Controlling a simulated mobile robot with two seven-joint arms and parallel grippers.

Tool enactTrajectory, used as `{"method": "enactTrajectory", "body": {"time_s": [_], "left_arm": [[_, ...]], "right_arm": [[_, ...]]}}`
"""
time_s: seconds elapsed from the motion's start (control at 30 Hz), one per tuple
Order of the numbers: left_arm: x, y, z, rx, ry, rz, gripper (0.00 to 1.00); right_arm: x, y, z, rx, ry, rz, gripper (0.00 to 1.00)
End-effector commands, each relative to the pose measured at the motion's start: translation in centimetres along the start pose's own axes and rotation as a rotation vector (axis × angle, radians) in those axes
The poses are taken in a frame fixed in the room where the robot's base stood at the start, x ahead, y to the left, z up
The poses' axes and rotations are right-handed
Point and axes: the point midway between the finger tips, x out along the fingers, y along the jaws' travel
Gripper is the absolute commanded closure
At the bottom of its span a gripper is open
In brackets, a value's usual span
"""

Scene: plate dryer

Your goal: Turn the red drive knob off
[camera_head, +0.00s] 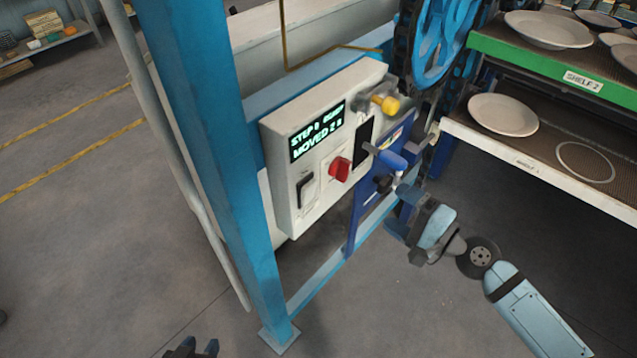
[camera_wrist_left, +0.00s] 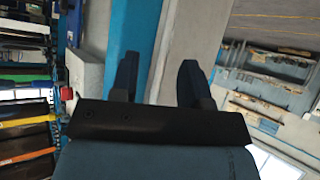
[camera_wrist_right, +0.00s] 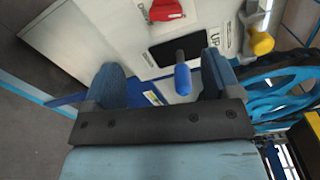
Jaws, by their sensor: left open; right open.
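The red drive knob (camera_head: 340,169) sits on the front of a pale control box (camera_head: 285,208), between a black rocker switch and a dark slot. In the right wrist view the red knob (camera_wrist_right: 165,10) is at the top edge, beyond my fingers. My right gripper (camera_head: 412,215) is open, below and right of the knob and apart from it. A blue-handled lever (camera_wrist_right: 182,80) shows between its fingers; I cannot tell whether they touch it. My left gripper (camera_head: 195,348) is open and empty at the bottom edge, far from the box.
A yellow knob (camera_head: 388,104) sticks out at the box's upper right. A lit display (camera_head: 317,131) shows step and moved text. A blue post (camera_head: 215,150) stands left of the box. Shelves with white plates (camera_head: 503,115) are at right. The floor at left is clear.

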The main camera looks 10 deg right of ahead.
Motion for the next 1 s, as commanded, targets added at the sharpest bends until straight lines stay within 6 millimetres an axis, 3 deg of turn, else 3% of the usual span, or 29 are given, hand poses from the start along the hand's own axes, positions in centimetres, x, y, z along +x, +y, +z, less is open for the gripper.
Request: {"method": "enactTrajectory", "body": {"time_s": [0.07, 0.27, 0.7, 1.0], "left_arm": [[0.5, 0.3, 0.7, -0.004, -0.005, 0.007, 0.57], [-0.1, 0.8, -0.2, -0.011, 0.0, 0.01, 0.57], [-1.2, 0.5, -1.1, 0.014, 0.013, 0.0, 0.57], [-1.4, 0.0, -0.9, 0.029, 0.009, -0.004, 0.57]], "right_arm": [[0.2, -0.1, -0.3, 0.052, -0.014, -0.016, 0.17], [1.8, -0.9, -0.2, 0.081, -0.019, -0.025, 0.17], [10.8, -1.0, 0.0, 0.077, -0.02, -0.024, 0.17], [13.8, -0.9, 0.0, 0.075, -0.019, -0.022, 0.17]]}}
